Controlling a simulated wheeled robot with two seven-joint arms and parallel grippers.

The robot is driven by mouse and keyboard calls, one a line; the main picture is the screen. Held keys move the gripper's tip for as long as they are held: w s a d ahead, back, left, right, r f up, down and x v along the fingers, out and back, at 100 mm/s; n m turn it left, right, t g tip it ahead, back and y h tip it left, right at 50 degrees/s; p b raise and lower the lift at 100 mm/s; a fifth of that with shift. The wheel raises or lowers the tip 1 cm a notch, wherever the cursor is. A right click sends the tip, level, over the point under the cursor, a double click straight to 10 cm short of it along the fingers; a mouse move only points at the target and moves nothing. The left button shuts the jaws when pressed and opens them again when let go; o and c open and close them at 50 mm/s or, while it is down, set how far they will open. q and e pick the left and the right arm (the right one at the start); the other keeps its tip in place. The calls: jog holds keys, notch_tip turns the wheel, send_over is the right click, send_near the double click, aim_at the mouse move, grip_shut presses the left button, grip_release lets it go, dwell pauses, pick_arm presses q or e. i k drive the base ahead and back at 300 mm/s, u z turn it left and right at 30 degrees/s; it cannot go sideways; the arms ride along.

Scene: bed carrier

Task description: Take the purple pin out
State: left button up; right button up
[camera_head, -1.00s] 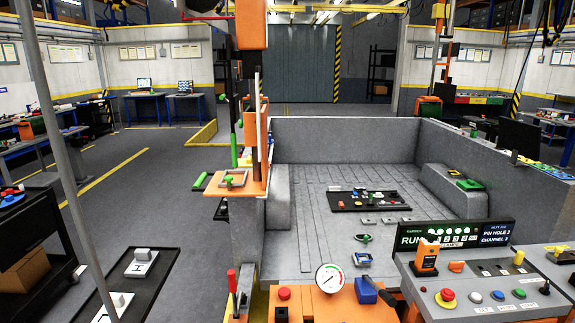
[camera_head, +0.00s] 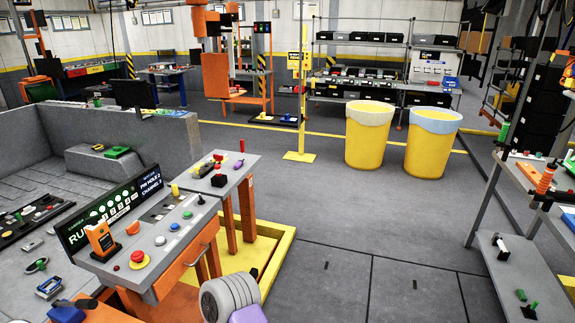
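A small purple item (camera_head: 240,163) is on the grey top at the right end of the control console. It is too small to tell whether it is the pin or whether it sits in a hole. No other clear purple pin shows. A dark display (camera_head: 150,183) on the console carries text that seems to read "PIN HOLE 2, CHANNEL 2". Neither of my grippers is in view. A grey ribbed part with a purple end shows at the bottom edge and seems to be part of my arm.
The console (camera_head: 165,250) has a red button (camera_head: 138,257) and other controls. A yellow-edged platform (camera_head: 268,262) lies beside its legs. Two yellow bins (camera_head: 369,135) stand behind, with shelves (camera_head: 345,95) beyond. A grey cart (camera_head: 515,268) stands at the right. The floor between is clear.

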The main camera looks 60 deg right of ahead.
aim_at(240, 163)
jog(key=z, duration=2.4)
jog(key=k, duration=1.15)
jog(key=z, duration=1.05)
jog(key=i, duration=0.8)
jog(key=u, duration=0.4)
jog(key=i, duration=2.1)
jog(key=u, duration=0.55)
jog(key=i, duration=2)
jog(key=u, duration=1.2)
jog(key=i, duration=1.25)
jog(key=u, duration=1.35)
